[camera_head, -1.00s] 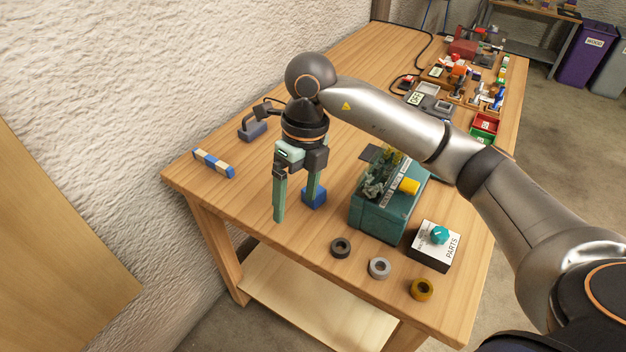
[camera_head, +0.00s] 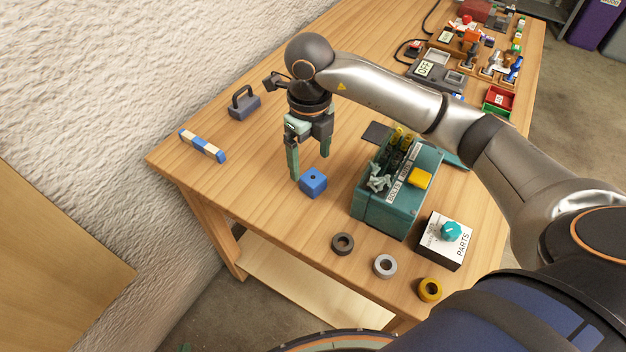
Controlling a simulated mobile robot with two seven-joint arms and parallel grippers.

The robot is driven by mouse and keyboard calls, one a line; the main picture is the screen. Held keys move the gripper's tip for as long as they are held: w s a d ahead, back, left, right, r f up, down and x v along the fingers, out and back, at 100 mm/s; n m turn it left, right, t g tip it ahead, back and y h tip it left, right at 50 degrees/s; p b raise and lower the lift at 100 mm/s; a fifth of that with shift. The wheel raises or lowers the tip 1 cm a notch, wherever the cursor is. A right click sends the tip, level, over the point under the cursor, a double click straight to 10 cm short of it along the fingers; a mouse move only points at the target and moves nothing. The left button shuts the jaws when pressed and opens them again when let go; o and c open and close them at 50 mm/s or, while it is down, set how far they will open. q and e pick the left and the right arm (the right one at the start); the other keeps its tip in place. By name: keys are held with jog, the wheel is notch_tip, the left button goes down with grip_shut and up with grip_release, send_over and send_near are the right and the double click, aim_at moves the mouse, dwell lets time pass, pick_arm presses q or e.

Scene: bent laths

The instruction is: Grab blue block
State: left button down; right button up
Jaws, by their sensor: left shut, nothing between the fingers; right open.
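The blue block (camera_head: 313,182) sits on the wooden table (camera_head: 265,205) near its front left part, with a small dark spot on its top. My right gripper (camera_head: 310,167), on the arm coming in from the right, is open and empty with its green fingers pointing down. One fingertip is at the upper left of the block in the picture, the other ends just above it. Whether either finger touches the block I cannot tell. My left gripper is not in view.
A teal box (camera_head: 388,212) with a yellow block (camera_head: 420,178) stands right of the blue block. Nearby are a PARTS box (camera_head: 446,240), a dark ring (camera_head: 343,244), a grey ring (camera_head: 385,266) and a gold ring (camera_head: 429,289). A striped bar (camera_head: 202,146) lies left.

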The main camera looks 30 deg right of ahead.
aim_at(309, 174)
jog(key=shift+a+f+p, duration=0.15)
jog(key=shift+f+p, duration=0.25)
jog(key=shift+f, duration=2.3)
grip_shut()
